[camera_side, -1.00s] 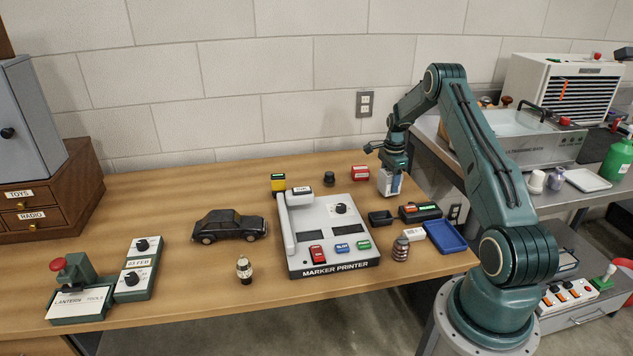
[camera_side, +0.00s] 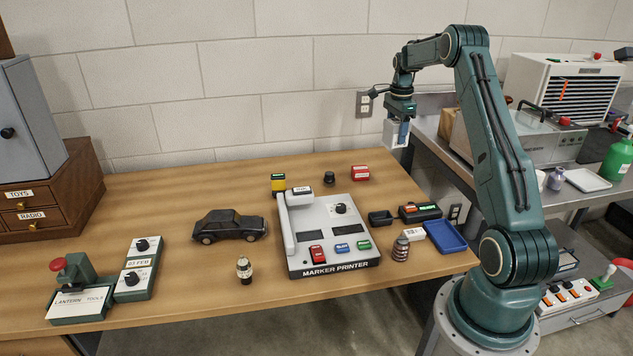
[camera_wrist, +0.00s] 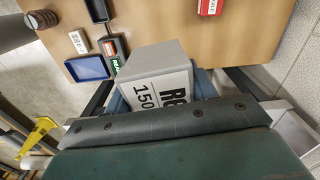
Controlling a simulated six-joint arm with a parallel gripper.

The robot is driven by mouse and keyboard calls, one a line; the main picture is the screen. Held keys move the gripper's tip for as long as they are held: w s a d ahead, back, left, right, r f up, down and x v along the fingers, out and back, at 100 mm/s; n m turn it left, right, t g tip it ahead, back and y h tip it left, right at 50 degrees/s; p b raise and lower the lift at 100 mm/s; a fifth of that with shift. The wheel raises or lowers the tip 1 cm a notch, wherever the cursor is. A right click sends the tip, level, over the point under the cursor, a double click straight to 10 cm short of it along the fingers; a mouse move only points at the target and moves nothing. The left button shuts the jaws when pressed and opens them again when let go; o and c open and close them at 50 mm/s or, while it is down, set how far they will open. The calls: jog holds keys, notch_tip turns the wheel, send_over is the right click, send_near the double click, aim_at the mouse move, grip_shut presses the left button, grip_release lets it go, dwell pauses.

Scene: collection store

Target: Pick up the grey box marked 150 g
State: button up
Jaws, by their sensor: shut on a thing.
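The grey box marked 150 (camera_wrist: 150,62) is between the fingers of my gripper in the wrist view, its label partly hidden by the gripper body. In the side view the same pale grey box (camera_side: 391,135) hangs under my gripper (camera_side: 400,134), raised clear of the table near its back right corner. My gripper (camera_wrist: 165,92) is shut on the box. The box looks roughly upright in the side view.
A blue tray (camera_side: 463,248), a small black tray (camera_side: 380,224) and a red box (camera_side: 360,173) stand on the table (camera_side: 240,175). The marker printer (camera_side: 330,269) is at its middle. A side bench with an ultrasonic bath (camera_side: 545,150) stands at right.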

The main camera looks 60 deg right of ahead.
jog(key=shift+r, duration=0.6)
jog(key=shift+a, duration=0.1)
